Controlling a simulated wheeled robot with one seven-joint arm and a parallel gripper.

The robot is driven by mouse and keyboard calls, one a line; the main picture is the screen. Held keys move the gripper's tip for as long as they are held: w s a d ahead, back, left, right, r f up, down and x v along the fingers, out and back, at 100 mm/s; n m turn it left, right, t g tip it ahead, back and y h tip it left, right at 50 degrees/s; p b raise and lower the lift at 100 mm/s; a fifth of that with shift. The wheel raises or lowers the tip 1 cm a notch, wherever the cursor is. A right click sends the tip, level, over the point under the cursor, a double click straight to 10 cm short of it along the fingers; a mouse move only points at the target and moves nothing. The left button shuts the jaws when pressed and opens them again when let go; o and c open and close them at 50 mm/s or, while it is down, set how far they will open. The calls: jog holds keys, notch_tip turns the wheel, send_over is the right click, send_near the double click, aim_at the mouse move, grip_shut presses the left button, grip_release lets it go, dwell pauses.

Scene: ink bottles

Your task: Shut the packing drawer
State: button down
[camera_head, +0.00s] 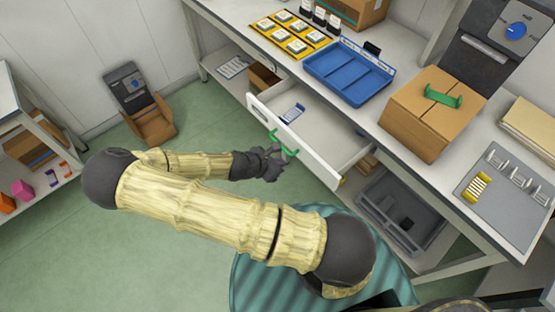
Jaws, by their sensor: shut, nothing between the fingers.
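The packing drawer (316,149) is a white drawer pulled out from under the workbench. It stands open, and its inside shows. A small blue-and-white item (292,114) lies in it. A green handle (286,141) is on its front panel. My gripper (277,165) is shut and empty, just in front of the drawer front by the handle. Whether it touches the handle or the panel I cannot tell.
The workbench (395,145) carries a blue tray (347,72), a cardboard box (433,105), a yellow mat (283,47) with ink bottles, and a grey board (497,190). A grey bin (380,213) is on the lower shelf. Green floor (190,215) is open at left.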

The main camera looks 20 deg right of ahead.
aim_at(302, 156)
jog(key=w+d+f, duration=0.1)
jog(key=d, duration=0.1)
jog(key=d+f+p, duration=0.1)
jog(key=d+f, duration=0.1)
jog(key=d, duration=0.1)
jog(key=w+d+f+p, duration=0.1)
jog(key=d, duration=0.1)
jog(key=shift+w+d+f, duration=0.3)
jog(key=shift+w+f, duration=0.05)
